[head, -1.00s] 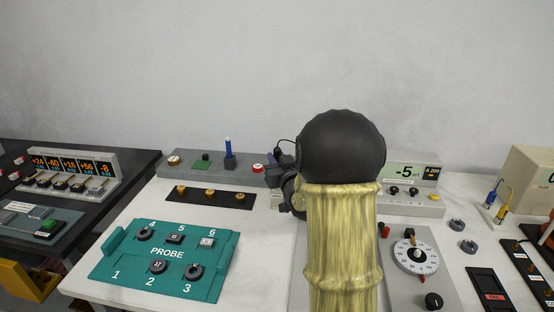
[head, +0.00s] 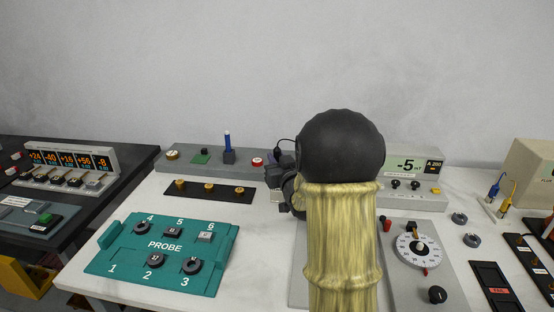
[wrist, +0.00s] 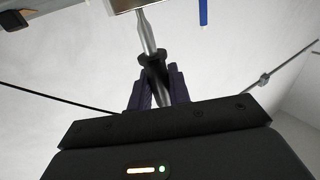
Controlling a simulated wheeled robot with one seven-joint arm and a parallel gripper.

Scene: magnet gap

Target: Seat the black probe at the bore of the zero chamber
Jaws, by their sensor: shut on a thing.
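In the wrist view my gripper (wrist: 156,78) is shut on the black probe (wrist: 154,60), holding its dark body between two dark fingers. A silver stem (wrist: 146,30) runs from the probe to the underside of a pale metal-edged block (wrist: 128,4) at the top edge. Whether the stem touches that block or enters a bore cannot be told. In the head view my forearm hides most of the gripper (head: 284,183), which is at the back of the white bench. The zero chamber cannot be clearly identified.
The teal PROBE tray (head: 125,255) with several small parts lies at left. A grey rail (head: 190,158) with a blue stick (head: 228,142) stands behind.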

